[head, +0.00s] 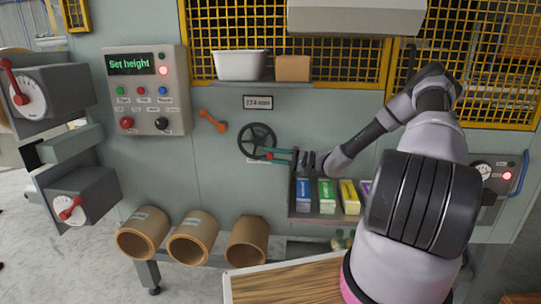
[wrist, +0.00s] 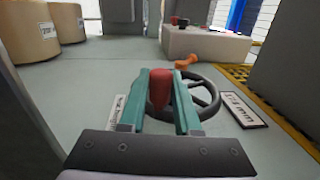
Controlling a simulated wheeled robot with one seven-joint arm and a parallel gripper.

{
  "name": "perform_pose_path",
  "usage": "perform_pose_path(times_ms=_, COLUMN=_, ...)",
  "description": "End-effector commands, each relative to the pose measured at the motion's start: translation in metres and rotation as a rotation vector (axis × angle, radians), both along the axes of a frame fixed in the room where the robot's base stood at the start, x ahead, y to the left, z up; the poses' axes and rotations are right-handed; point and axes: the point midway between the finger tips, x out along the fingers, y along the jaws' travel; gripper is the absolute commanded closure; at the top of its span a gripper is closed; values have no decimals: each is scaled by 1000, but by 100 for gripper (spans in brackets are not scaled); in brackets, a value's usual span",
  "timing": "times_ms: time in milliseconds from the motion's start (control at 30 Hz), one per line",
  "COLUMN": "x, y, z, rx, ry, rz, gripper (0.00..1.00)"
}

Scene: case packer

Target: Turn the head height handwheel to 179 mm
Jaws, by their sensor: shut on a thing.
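The black spoked handwheel (head: 257,141) is mounted on the pale green machine panel, left of my arm. It also shows in the wrist view (wrist: 208,92), behind my fingers. Its red handle (wrist: 160,92) stands between the two teal fingers of my gripper (wrist: 162,76), which is shut on it. In the head view my gripper (head: 271,154) reaches the wheel's lower right side from the right. The height readout plate (head: 258,102) is above the wheel and also in the wrist view (wrist: 243,109); its digits are too blurred to read surely, though it ends in mm.
A control box (head: 146,90) at left shows "Set height" and a lit red lamp. An orange lever (head: 212,121) is left of the wheel. A rack (head: 327,219) of small cartons sits below my gripper. A shelf with a white tub (head: 241,66) is above.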

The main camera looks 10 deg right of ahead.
Motion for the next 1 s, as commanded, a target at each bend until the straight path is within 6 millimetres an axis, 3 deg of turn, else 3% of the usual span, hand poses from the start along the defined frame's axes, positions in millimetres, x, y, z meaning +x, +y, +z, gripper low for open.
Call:
perform_pose_path(times_ms=233, x=0, y=-1, z=-1, rx=-3, ry=1, rz=-1, gripper=100)
perform_pose_path(times_ms=267, x=0, y=-1, z=-1, rx=-3, ry=1, rz=-1, gripper=57)
perform_pose_path(times_ms=300, x=0, y=-1, z=-1, rx=-3, ry=1, rz=-1, gripper=42)
perform_pose_path(times_ms=333, x=0, y=-1, z=-1, rx=-3, ry=1, rz=-1, gripper=39)
perform_pose_path(times_ms=700, x=-1, y=-5, z=-1, rx=-2, ry=0, rz=-1, gripper=39)
perform_pose_path(times_ms=1000, x=-17, y=-56, z=-7, rx=-3, ry=1, rz=-5, gripper=39)
